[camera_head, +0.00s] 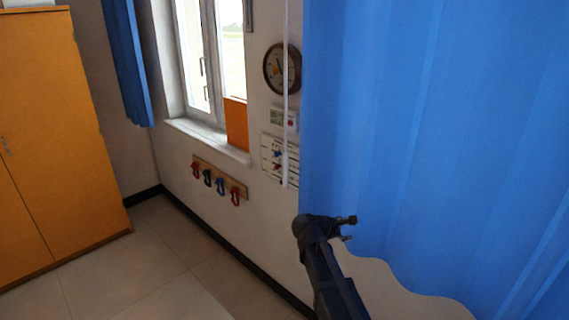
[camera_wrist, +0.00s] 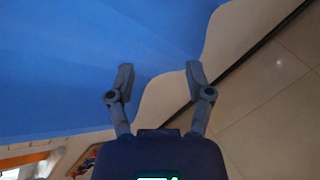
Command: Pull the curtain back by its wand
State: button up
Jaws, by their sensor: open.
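A large blue curtain (camera_head: 430,130) hangs down the right side of the head view, in soft folds with a wavy lower hem. A thin white wand (camera_head: 286,100) hangs upright just left of the curtain's edge, in front of the wall clock and papers. My gripper (camera_head: 350,228) is in front of the curtain's lower part, to the right of and below the wand's lower end. In the wrist view my gripper (camera_wrist: 158,82) is open and empty, with the blue curtain (camera_wrist: 70,60) behind it. I do not make out the wand in the wrist view.
An open window (camera_head: 205,60) with a sill is left of the wand, with another blue curtain (camera_head: 125,60) beyond it. A clock (camera_head: 282,69) and a hook rail (camera_head: 219,176) are on the wall. An orange cabinet (camera_head: 50,130) stands left. The floor (camera_head: 150,260) between is clear.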

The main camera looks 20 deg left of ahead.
jog(key=a+r+n+t+y+p, duration=0.1)
jog(key=a+r+n+t, duration=0.4)
jog(key=a, duration=0.8)
jog(key=n+t+y+p, duration=0.2)
jog(key=n+y, duration=0.1)
jog(key=n, duration=0.5)
send_near(284, 168)
jog(key=s, duration=0.3)
jog(key=shift+w+a+f, duration=0.15)
jog(key=shift+w+a, duration=0.05)
jog(key=shift+a, duration=0.25)
jog(key=shift+w, duration=0.15)
jog(key=w+d, duration=0.1)
jog(key=w, duration=0.3)
jog(key=w+d, duration=0.1)
jog(key=w, duration=0.8)
jog(key=shift+w+d, duration=0.15)
jog(key=shift+d, duration=0.25)
